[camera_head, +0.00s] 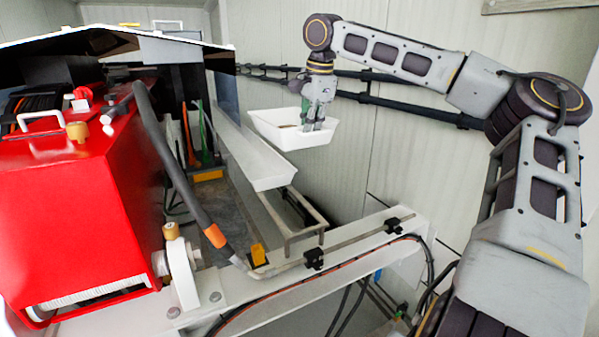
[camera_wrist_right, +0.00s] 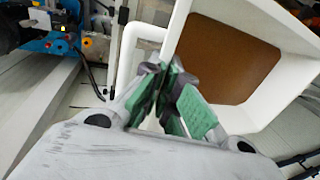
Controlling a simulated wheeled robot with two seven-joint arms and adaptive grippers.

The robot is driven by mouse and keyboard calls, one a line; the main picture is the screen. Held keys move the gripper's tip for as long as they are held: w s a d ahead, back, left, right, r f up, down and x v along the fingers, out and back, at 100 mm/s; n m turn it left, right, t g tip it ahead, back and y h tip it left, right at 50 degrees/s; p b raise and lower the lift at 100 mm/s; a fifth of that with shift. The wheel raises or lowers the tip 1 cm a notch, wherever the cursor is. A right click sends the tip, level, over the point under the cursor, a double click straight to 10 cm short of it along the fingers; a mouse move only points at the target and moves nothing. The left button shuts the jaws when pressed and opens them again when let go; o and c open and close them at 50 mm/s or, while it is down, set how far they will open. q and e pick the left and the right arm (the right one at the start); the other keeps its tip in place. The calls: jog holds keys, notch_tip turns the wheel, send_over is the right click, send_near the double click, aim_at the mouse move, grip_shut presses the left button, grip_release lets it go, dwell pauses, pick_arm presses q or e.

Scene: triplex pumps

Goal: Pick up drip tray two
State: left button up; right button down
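A white, open tray with sloping walls (camera_head: 272,136) is in the middle of the head view, beside the pale back wall. I take it to be drip tray two. My right gripper (camera_head: 313,124) reaches down onto its right-hand side. In the right wrist view the green-padded fingers (camera_wrist_right: 168,88) close on the tray's wall near a corner. The tray (camera_wrist_right: 290,25) fills the upper right there, with a brown bottom. The tray appears raised, with nothing visible directly supporting it. My left gripper is not in view.
A long, pale trough (camera_head: 250,158) runs below and left of the tray. A red pump housing (camera_head: 85,200) fills the left. A metal frame (camera_head: 300,215) and a pale beam with cables (camera_head: 340,255) lie in front. A dark rail (camera_head: 400,106) runs along the back wall.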

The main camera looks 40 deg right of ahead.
pick_arm(q)
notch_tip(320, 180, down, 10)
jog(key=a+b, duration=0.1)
jog(key=b, duration=0.8)
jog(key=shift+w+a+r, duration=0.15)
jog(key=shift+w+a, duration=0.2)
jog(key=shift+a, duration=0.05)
pick_arm(e)
notch_tip(320, 180, down, 18)
jog(key=s, duration=0.1)
jog(key=shift+a+r, duration=0.2)
jog(key=shift+f, duration=0.15)
pick_arm(q)
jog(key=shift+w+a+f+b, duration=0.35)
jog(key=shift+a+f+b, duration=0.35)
jog(key=shift+b, duration=0.15)
pick_arm(e)
jog(key=s+x, duration=0.1)
jog(key=x, duration=0.5)
jog(key=shift+s+a, duration=0.15)
jog(key=shift+a, duration=0.05)
